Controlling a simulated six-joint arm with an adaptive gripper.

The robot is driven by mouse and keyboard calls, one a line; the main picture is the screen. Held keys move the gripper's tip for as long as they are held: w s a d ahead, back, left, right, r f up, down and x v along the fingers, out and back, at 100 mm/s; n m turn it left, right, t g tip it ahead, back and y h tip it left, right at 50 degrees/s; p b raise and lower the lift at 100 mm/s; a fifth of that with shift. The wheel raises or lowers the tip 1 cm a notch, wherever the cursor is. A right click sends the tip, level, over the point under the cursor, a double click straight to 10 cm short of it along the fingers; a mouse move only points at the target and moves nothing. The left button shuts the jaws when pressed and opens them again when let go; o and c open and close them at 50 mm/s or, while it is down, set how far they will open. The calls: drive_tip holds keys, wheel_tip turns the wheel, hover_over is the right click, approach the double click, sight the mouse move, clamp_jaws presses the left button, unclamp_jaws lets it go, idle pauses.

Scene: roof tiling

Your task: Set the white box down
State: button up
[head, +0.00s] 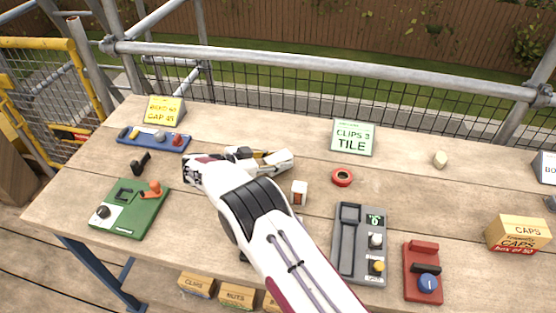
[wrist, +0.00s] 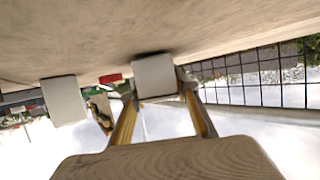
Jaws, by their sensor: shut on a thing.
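My gripper (head: 262,156) is over the middle of the table, at the end of my white arm, with its fingers toward the right. In the wrist view my gripper (wrist: 159,97) is shut on a white box (wrist: 157,76), one finger at each side. That view is upside down. The box is at or just above the wooden table top, with a dark shadow at its edge; I cannot tell whether it touches. In the head view the held box is hard to tell from the gripper. Another white box (wrist: 63,100) stands apart on the table.
A small white box with an orange label (head: 299,194) stands near my arm. A red tape roll (head: 342,177) and a "CLIPS 3 TILE" sign (head: 352,138) are to the right. A green board (head: 130,208) and blue tray (head: 153,138) lie left. The table (head: 450,200) is clear at right-centre.

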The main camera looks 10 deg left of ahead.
drive_tip(key=shift+f, duration=0.1)
drive_tip(key=o, duration=1.2)
drive_tip(key=shift+c, duration=0.2)
drive_tip(key=shift+s+a+r, duration=0.1)
drive_tip(key=shift+r, duration=0.1)
drive_tip(key=v, duration=1.1)
drive_tip(key=shift+s+a, duration=0.3)
drive_tip(key=shift+w+r, duration=0.1)
